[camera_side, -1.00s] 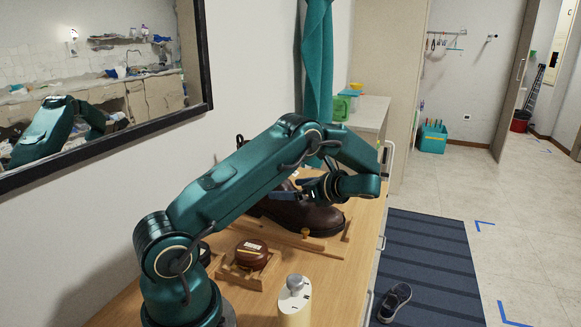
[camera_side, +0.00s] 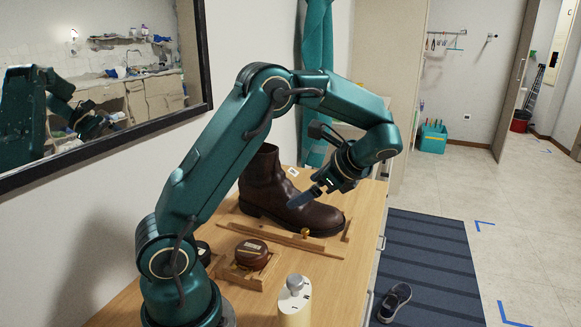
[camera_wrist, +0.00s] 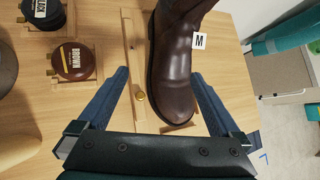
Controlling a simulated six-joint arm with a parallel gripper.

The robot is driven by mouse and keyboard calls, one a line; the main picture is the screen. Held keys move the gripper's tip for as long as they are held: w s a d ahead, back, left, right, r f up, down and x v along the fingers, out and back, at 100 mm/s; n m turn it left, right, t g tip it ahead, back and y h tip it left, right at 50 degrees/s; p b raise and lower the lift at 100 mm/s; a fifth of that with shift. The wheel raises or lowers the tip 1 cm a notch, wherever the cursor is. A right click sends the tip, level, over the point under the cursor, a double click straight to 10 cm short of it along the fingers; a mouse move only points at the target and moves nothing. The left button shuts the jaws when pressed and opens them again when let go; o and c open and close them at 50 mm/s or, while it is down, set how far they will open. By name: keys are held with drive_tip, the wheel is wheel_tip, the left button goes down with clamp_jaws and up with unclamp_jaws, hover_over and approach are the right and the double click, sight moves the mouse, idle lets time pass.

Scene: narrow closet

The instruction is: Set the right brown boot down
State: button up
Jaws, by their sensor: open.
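The brown boot (camera_side: 268,190) stands upright on the wooden cabinet top, inside a low wooden frame (camera_side: 280,236), its toe pointing right. In the wrist view the boot (camera_wrist: 176,70) shows its toe towards my gripper, beside a wooden rail with a brass knob (camera_wrist: 139,96). My gripper (camera_side: 305,195) is above the boot's toe in the side view. In the wrist view my gripper (camera_wrist: 160,75) has its two blue fingers spread wide, with the toe between them in the picture; I see no finger closed on it. Part of the boot's shaft is hidden behind my arm.
A tin of brown polish (camera_wrist: 74,61) sits in a wooden holder, with a black tin (camera_wrist: 43,10) beyond it. A pump bottle (camera_side: 294,303) stands at the front. A mirror (camera_side: 100,90) hangs on the left wall. A teal cloth (camera_side: 317,70) hangs behind the boot.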

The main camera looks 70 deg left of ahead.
drive_tip(key=s+d+r+n+t+h, duration=0.1)
drive_tip(key=s+d+n+t+h, duration=0.1)
drive_tip(key=d, duration=0.4)
drive_tip(key=s+d+r+n+t+h, duration=0.1)
drive_tip(key=s+d+n+t+h, duration=0.2)
drive_tip(key=s+d+n+h, duration=0.1)
drive_tip(key=s+d+r+n+t+h, duration=0.1)
drive_tip(key=s+d+n+t+h, duration=0.1)
drive_tip(key=s+d, duration=0.3)
drive_tip(key=shift+d+r+n+t+h, duration=0.1)
drive_tip(key=shift+d+n+t+h, duration=0.35)
drive_tip(key=shift+d+n, duration=0.75)
drive_tip(key=shift+s+d+t, duration=0.2)
drive_tip(key=shift+d+t, duration=0.05)
drive_tip(key=shift+d, duration=0.4)
